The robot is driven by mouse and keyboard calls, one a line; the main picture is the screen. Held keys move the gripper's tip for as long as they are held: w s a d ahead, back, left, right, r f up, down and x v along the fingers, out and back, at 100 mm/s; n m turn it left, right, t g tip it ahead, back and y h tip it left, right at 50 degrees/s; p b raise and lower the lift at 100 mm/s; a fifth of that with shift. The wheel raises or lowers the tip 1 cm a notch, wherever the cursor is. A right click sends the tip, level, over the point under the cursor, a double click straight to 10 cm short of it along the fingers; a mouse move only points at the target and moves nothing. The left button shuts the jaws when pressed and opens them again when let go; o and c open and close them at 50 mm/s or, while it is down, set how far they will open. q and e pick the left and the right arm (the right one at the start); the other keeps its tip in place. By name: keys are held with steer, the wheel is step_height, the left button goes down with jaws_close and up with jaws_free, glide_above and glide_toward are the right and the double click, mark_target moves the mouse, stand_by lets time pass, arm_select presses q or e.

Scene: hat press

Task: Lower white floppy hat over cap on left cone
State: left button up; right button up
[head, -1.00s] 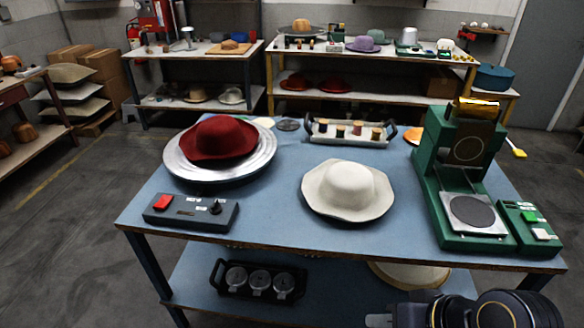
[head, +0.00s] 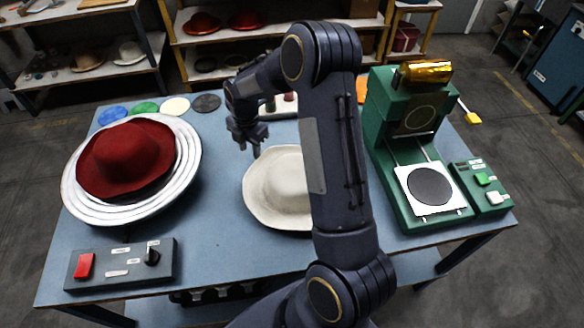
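The white floppy hat (head: 272,190) lies brim down on the blue table, partly hidden behind my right arm. My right gripper (head: 249,150) is just beyond the hat's far left brim, pointing down. Its fingers look spread with nothing between them; whether a finger touches the brim I cannot tell. A red hat (head: 125,155) sits on round metal plates at the left. I see no cone or cap under either hat. My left gripper is not in view.
The round metal plates (head: 190,160) fill the table's left. A control box (head: 120,266) with a red switch stands at the front left. A green press (head: 415,150) and a button box (head: 482,185) stand at the right. Flat coloured discs (head: 175,107) lie at the back.

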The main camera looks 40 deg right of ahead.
mark_target(253, 166)
steer(key=f, duration=0.1)
steer(key=f+n+b, duration=0.1)
steer(key=w+f, duration=0.1)
steer(key=shift+d+f, duration=0.25)
step_height(253, 166, down, 6)
steer(key=b, duration=0.3)
steer(key=shift+w+d, duration=0.1)
steer(key=shift+w, duration=0.05)
steer(key=shift+r, duration=0.15)
jaws_close()
